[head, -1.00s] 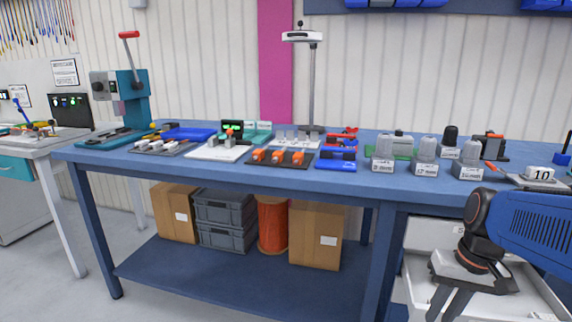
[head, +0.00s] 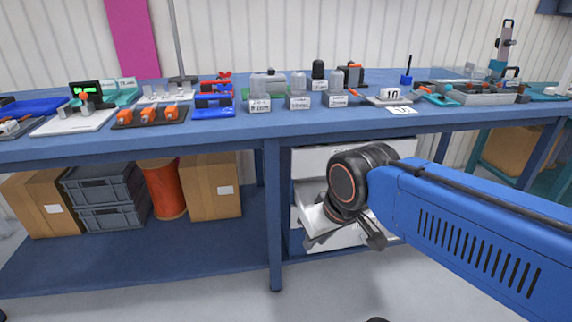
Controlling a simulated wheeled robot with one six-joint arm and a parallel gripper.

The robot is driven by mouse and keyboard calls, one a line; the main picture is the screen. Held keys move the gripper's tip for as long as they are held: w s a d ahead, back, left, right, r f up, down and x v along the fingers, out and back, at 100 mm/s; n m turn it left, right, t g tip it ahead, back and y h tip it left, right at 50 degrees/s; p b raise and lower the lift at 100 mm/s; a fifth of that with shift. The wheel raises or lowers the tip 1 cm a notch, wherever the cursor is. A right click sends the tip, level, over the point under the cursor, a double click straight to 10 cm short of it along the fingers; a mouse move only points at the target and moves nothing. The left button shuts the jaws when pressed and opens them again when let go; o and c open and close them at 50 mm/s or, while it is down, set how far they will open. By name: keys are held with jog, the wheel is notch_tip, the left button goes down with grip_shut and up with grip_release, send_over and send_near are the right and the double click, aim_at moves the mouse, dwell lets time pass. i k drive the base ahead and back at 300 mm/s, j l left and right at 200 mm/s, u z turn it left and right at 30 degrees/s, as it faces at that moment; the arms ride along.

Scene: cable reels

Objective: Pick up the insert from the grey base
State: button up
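Several grey blocks with white labels stand in a row on the blue workbench: a left one (head: 260,105), a middle one (head: 299,103) and a right one (head: 337,100). Each has a pale rounded piece at its top or just behind it. To their right, a white block marked 10 (head: 391,93) sits on a flat grey plate (head: 379,101). I cannot tell which of these is the insert on the grey base. My gripper (head: 345,240) hangs below the bench's front edge, before the drawers, well apart from these things. Its fingers are partly hidden, so its opening is unclear.
Orange pieces on a dark tray (head: 150,115) and a blue holder (head: 213,107) stand left on the workbench (head: 215,132). A grey tray with tools (head: 480,95) lies to the right. White drawers (head: 340,160) are under the bench. Cartons (head: 215,190) stand on the lower shelf.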

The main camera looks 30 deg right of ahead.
aim_at(385, 93)
jog(key=j+z, duration=0.4)
jog(key=l+z, duration=0.2)
jog(key=z, duration=0.2)
jog(key=l+z, duration=0.25)
jog(key=z, duration=0.15)
jog(key=i+j, duration=0.05)
